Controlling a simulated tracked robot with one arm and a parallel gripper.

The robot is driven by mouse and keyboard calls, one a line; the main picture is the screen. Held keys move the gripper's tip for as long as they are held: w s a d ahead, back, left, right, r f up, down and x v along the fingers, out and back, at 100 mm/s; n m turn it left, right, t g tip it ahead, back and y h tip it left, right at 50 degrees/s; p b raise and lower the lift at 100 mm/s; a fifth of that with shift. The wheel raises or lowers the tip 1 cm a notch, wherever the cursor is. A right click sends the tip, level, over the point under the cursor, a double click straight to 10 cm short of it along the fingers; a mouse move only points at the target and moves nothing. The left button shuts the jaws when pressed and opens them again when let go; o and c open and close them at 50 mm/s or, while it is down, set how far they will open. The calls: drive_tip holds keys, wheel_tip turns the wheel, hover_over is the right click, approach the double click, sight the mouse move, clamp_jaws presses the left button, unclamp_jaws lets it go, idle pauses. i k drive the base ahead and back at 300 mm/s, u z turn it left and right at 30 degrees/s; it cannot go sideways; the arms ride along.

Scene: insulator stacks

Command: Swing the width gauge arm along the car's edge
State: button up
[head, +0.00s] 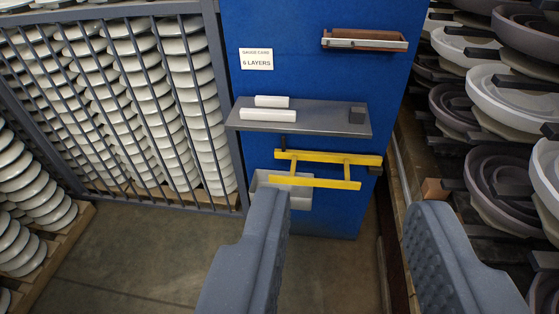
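A yellow frame of two parallel bars joined by short crosspieces (330,156) is on the front of a blue panel (310,30); it may be the width gauge arm. My gripper (347,205) is open and empty, its two grey fingers wide apart in the lower part of the head view. The yellow frame is beyond the fingertips, above the gap between them. At the right, stacked insulators (500,85) stand beside a long dark edge (394,245) with a rail-like strip; I cannot tell if this is the car's edge.
A grey shelf (300,127) with white blocks sticks out above the yellow frame, and a pale bin (300,201) sits below it. A card reads "6 LAYERS". A barred cage (218,95) of insulators stands left; bare floor (145,255) lies in front.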

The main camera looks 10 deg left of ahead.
sight(347, 160)
drive_tip(key=u, duration=0.65)
drive_tip(key=i, duration=1.5)
drive_tip(key=z, duration=0.65)
